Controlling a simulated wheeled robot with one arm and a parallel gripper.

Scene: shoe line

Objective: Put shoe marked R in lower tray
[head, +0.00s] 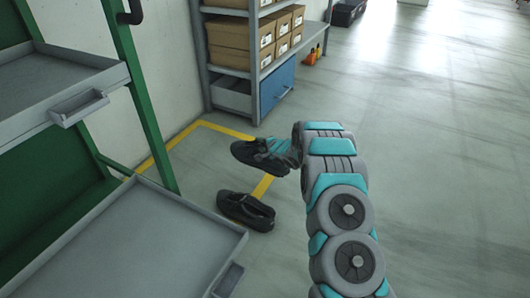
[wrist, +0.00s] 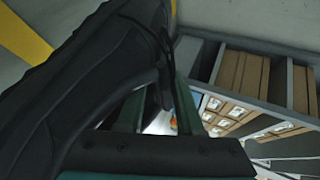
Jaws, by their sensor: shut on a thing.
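My gripper (head: 268,149) is shut on a black shoe (head: 246,156), at the end of my outstretched arm. This shoe fills the left of the wrist view (wrist: 60,85), close to the camera, with a dark jaw part (wrist: 155,156) below it. A second black shoe (head: 238,205) lies on the floor below and in front of the held one. No R mark is readable on either shoe. The lower tray (head: 140,245), grey and shallow, is at the lower left of the head view, left of both shoes. No shoe shows on its visible part.
An upper grey tray (head: 50,85) hangs on the green rack (head: 145,95) at the left. A shelf with cardboard boxes (head: 232,35) and a blue panel (head: 277,87) stands behind. Yellow tape (head: 160,155) marks the floor. Open floor (head: 440,150) lies to the right.

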